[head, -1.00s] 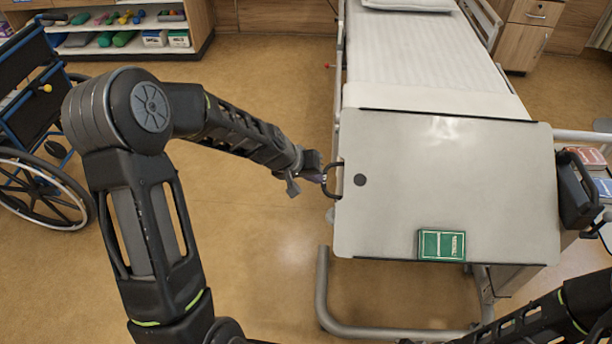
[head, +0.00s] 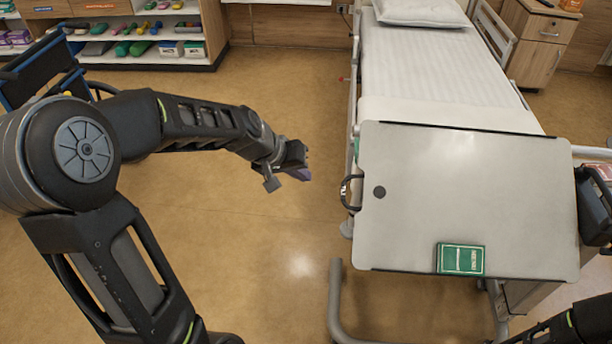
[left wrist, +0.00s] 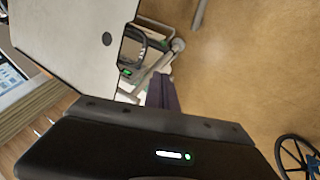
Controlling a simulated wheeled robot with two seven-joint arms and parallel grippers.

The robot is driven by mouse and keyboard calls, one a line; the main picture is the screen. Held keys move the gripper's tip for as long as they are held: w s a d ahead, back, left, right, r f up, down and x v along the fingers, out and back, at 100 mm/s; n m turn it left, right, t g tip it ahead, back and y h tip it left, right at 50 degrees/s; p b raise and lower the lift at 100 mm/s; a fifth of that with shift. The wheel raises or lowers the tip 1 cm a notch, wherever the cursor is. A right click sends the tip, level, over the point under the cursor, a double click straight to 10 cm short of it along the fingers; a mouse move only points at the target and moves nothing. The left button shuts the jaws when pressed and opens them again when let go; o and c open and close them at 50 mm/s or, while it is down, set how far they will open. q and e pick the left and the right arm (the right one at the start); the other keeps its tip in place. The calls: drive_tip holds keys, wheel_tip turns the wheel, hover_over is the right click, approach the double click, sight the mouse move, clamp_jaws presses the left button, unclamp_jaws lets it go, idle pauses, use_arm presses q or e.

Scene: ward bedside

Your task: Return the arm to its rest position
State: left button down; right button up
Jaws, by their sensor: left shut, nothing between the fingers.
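My left gripper (head: 302,173) is shut and empty over the open floor, left of the overbed table (head: 420,195) and apart from it. In the left wrist view the gripper's purple fingers (left wrist: 162,95) are together, and the table (left wrist: 75,38) shows at the upper left. The table's dark side handle (head: 349,192) is free, with a gap between it and the fingers. A green box (head: 461,259) lies on the table near its front edge. My right arm shows only in part at the lower right, with a dark end part beside the table's right edge; its fingertips cannot be made out.
A bed (head: 440,65) stands behind the table. A wheelchair (head: 40,70) is at the left, partly behind my left arm. Shelves (head: 150,40) with coloured items stand at the back left. The floor (head: 270,235) between my left arm and the table is clear.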

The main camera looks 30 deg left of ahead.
idle(0.4)
use_arm(q)
drive_tip(key=s+d+f, duration=0.1)
drive_tip(key=d+f, duration=0.3)
drive_tip(key=f, duration=0.4)
drive_tip(key=s+d+f, duration=0.2)
drive_tip(key=d+f, duration=0.1)
drive_tip(key=f, duration=0.5)
drive_tip(key=s+d+f+m+g, duration=0.1)
drive_tip(key=s+d+f+g, duration=0.1)
drive_tip(key=s+d+f, duration=0.5)
drive_tip(key=s+d+f+m+g+h, duration=0.1)
drive_tip(key=s+d+f+g, duration=0.2)
drive_tip(key=s+d+f, duration=0.4)
drive_tip(key=s+d, duration=0.1)
drive_tip(key=s, duration=0.5)
drive_tip(key=shift+s+d+m+g, duration=0.3)
drive_tip(key=shift+f, duration=0.1)
